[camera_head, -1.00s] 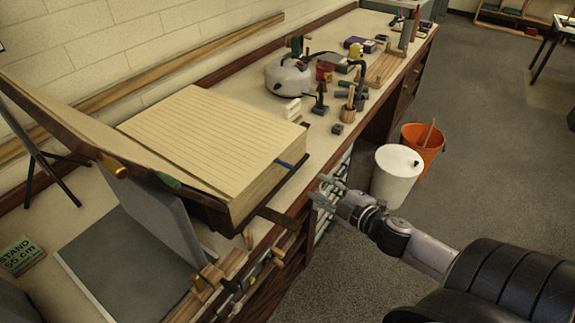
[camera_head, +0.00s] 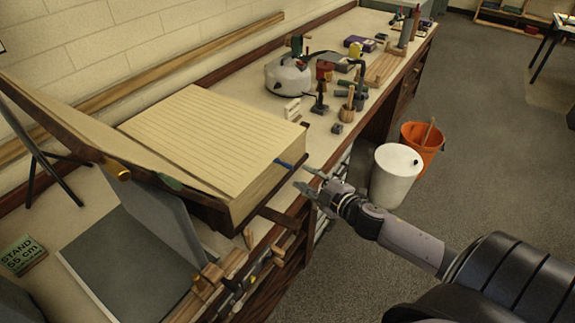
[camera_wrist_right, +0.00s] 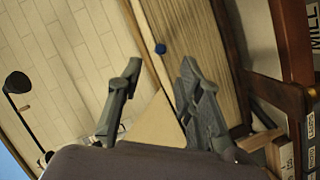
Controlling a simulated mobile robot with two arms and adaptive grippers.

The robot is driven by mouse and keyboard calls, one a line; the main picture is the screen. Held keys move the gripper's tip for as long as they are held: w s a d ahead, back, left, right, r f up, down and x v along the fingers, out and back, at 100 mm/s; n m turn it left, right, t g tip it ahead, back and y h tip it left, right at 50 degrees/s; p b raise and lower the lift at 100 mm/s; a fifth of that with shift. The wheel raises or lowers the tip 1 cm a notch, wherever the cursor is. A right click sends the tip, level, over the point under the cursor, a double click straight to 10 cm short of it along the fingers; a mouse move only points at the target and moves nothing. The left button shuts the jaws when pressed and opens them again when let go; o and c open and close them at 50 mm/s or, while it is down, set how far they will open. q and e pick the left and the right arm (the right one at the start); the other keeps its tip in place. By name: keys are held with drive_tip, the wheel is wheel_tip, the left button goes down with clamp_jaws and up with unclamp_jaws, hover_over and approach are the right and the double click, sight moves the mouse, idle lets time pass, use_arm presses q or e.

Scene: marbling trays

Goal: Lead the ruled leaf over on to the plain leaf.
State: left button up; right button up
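The ruled leaf (camera_head: 215,135) lies uppermost on the right side of a thick open book, its lines visible. A blue tab (camera_head: 284,164) sticks out from its near right edge. A narrow pale strip (camera_head: 75,115) on the book's raised left side may be the plain leaf; its face is mostly hidden. My right gripper (camera_head: 306,178) is just off the right edge beside the tab, open and empty. In the right wrist view, the blue tab (camera_wrist_right: 160,48) shows between and beyond the parted fingers (camera_wrist_right: 160,68); no contact is clear. My left gripper is out of view.
The book's dark wooden support (camera_head: 215,212) stands over the bench. A rice-cooker-like white pot (camera_head: 287,75) and small tools stand behind it. A white bin (camera_head: 395,177) and orange bucket (camera_head: 423,146) are on the floor. A wall is behind the bench.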

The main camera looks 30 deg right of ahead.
sight(291, 168)
drive_tip(key=shift+p+x, duration=0.65)
drive_tip(key=shift+x, duration=3.95)
drive_tip(key=shift+c, duration=0.3)
clamp_jaws()
